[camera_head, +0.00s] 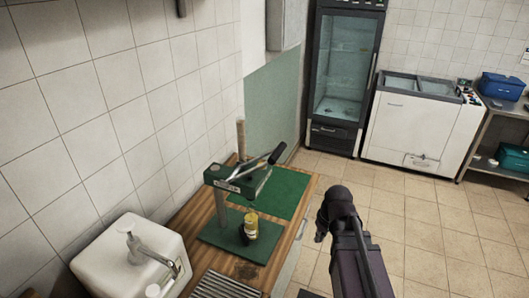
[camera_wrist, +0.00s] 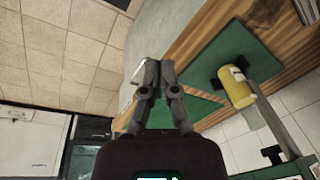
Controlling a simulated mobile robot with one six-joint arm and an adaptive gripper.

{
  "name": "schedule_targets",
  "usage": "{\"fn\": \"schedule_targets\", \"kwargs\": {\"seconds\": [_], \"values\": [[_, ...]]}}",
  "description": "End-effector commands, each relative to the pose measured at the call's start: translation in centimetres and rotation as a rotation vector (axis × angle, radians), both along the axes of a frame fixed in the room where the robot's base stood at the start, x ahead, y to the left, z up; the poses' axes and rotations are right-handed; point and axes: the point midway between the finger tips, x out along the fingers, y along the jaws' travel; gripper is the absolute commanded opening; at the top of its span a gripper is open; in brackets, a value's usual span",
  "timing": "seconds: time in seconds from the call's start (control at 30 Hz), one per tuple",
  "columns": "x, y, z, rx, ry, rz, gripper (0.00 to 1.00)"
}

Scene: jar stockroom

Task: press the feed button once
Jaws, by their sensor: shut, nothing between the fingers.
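I cannot make out a feed button in either view. My gripper (camera_wrist: 155,70) is shut and empty in the wrist view, its fingertips together in front of the wooden counter (camera_wrist: 195,45). In the head view my gripper (camera_head: 320,226) is small and dark, just right of the counter edge, partly hidden by my arm. A green lever press (camera_head: 235,178) stands on the counter, with a yellow jar (camera_head: 251,217) on its green base plate (camera_head: 222,237). The yellow jar also shows at right in the wrist view (camera_wrist: 237,88), apart from my gripper.
A green mat (camera_head: 285,190) lies behind the press. A glass-door fridge (camera_head: 342,75), a white chest freezer (camera_head: 415,130) and a shelf with a blue box (camera_head: 502,86) stand at the back. The tiled floor (camera_head: 440,220) is clear.

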Motion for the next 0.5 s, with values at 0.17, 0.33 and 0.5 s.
{"fn": "schedule_targets", "kwargs": {"seconds": [0.17,0.33,0.5], "values": [[3.5,2.2,5.0,0.084,-0.067,0.161,0.0],[6.3,4.2,8.8,0.159,-0.145,0.308,0.0],[9.2,6.2,12.8,0.226,-0.235,0.449,0.0]]}}
